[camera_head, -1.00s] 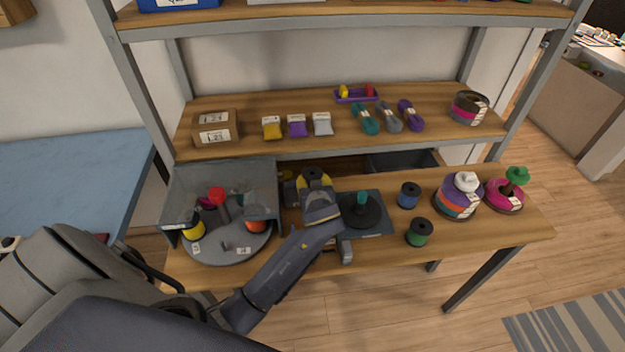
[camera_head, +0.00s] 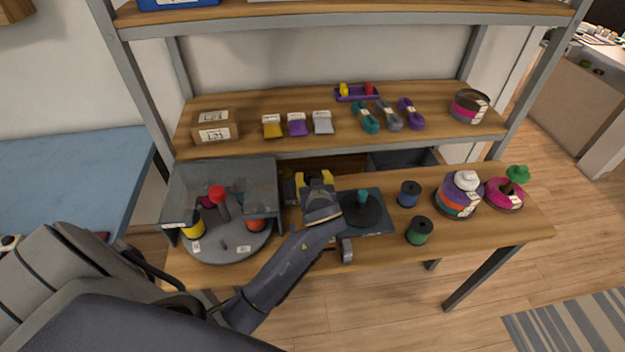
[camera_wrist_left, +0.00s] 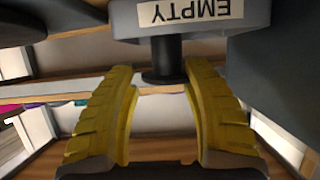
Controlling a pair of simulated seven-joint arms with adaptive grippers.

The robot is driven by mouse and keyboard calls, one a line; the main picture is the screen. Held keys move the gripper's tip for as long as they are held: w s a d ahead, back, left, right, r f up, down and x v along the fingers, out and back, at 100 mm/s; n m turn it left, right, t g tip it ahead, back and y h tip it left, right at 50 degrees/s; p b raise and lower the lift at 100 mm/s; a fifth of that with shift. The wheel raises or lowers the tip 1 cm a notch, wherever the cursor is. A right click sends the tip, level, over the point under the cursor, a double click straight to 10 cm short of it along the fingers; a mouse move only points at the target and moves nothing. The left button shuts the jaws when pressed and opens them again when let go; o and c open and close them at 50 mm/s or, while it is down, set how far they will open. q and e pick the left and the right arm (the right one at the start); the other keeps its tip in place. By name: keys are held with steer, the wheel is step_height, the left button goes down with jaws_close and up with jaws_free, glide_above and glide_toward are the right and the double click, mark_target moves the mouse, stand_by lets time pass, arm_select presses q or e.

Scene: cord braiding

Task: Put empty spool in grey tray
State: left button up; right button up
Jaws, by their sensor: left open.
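My left gripper (camera_head: 315,180) is over the middle of the bench, its yellow fingers pointing toward the back. In the left wrist view the fingers (camera_wrist_left: 163,110) are apart. Between and beyond them is a short dark spool-like post (camera_wrist_left: 165,62) with a black disc at its lower end. Above it is a grey rounded piece (camera_wrist_left: 125,22) with a white label reading EMPTY upside down. I cannot tell whether the fingers touch the post. In the head view the gripper hides this spot. My right gripper is not in view.
Right of my gripper are a black stand with a teal-tipped peg (camera_head: 362,212), a blue spool (camera_head: 409,194), a green spool (camera_head: 419,230) and stacked cord rolls (camera_head: 459,195). The shelf is close behind.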

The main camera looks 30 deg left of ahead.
arm_select(q)
steer(key=v, duration=1.1)
